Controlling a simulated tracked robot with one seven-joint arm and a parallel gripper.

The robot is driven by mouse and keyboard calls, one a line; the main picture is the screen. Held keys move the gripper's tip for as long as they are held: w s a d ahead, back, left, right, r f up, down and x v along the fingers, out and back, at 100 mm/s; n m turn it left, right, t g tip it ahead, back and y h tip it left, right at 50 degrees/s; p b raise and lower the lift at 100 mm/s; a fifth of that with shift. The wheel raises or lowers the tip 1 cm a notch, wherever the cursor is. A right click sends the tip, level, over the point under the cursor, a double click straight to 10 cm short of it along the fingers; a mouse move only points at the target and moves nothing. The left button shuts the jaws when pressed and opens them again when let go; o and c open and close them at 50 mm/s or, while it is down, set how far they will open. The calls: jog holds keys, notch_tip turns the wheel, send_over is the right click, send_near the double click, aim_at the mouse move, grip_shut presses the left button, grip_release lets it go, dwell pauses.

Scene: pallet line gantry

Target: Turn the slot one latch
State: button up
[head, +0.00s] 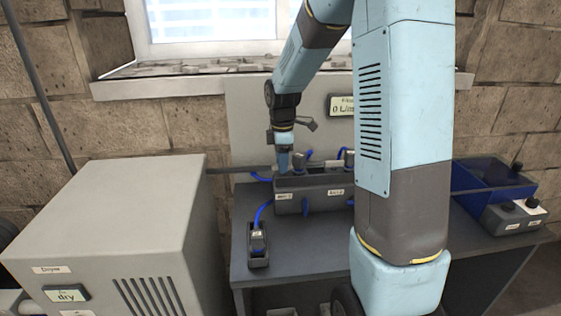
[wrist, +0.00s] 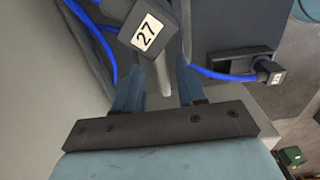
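A dark grey slot block (head: 315,181) stands on the table, with small labels on its front that I cannot read surely. My gripper (head: 283,168) points down at its left end, by the slot one side. In the wrist view, my gripper (wrist: 158,88) has its two blue fingers apart. A dark module marked 27 (wrist: 147,32) is just beyond the fingertips, and a pale grey narrow piece (wrist: 164,76) shows between the fingers; I cannot tell whether either touches them. The slot one latch cannot be told apart surely.
A dark holder (head: 258,247) with a plugged module and blue cable stands front left on the table (head: 310,255); a similar holder shows in the wrist view (wrist: 240,62). A large grey dryer cabinet (head: 125,225) stands left. A blue bin (head: 490,184) is at right.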

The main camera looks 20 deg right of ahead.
jog(key=shift+r, duration=0.1)
notch_tip(320, 180, up, 14)
jog(key=shift+f, duration=0.25)
dwell(0.4)
dwell(0.3)
jog(key=s+r+m+t, duration=0.2)
jog(key=s+m, duration=0.6)
jog(key=s, duration=0.5)
jog(key=s+r+m+t, duration=0.1)
jog(key=s+m+t, duration=0.2)
jog(key=s+m, duration=0.4)
jog(key=s, duration=0.7)
jog(key=shift+a+r+m+t, duration=0.3)
jog(key=shift+r+m, duration=0.1)
